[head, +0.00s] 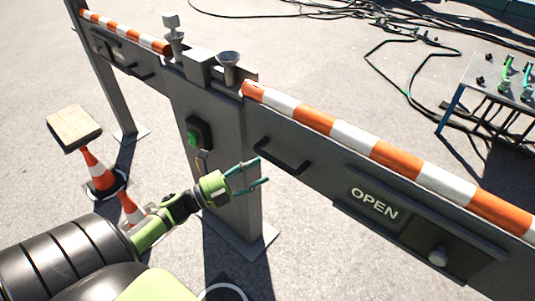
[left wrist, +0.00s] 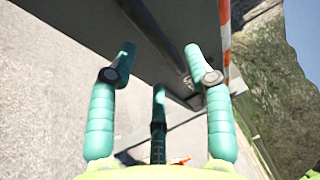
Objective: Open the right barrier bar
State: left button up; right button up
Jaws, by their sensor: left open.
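The right barrier bar (head: 390,158) is a grey beam with an orange-and-white striped top. It runs from the central post (head: 232,190) to the right edge of the head view and looks closed. A black handle (head: 283,158) is on its near face, close to the post. Further right are an OPEN sign (head: 373,203) and a pale knob (head: 437,256). My left gripper (head: 262,171) is open and empty, just left of the handle. In the left wrist view, the gripper's teal fingers (left wrist: 160,60) are spread, with a dark bar-like part beyond them. My right gripper is not in view.
The left barrier bar (head: 125,32) extends to the upper left. Traffic cones (head: 99,172) and a wooden board (head: 74,127) are left of the post. A table (head: 505,85) with green items stands at the upper right, near black cables (head: 410,85) on the ground.

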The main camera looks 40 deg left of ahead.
aim_at(274, 161)
pick_arm(q)
jog(key=x, duration=0.5)
jog(key=shift+d+p, duration=0.1)
jog(key=shift+p, duration=0.2)
jog(key=shift+w+d, duration=0.15)
jog(key=shift+w, duration=0.25)
jog(key=shift+c, duration=1.2)
jog(key=c, duration=0.7)
grip_shut()
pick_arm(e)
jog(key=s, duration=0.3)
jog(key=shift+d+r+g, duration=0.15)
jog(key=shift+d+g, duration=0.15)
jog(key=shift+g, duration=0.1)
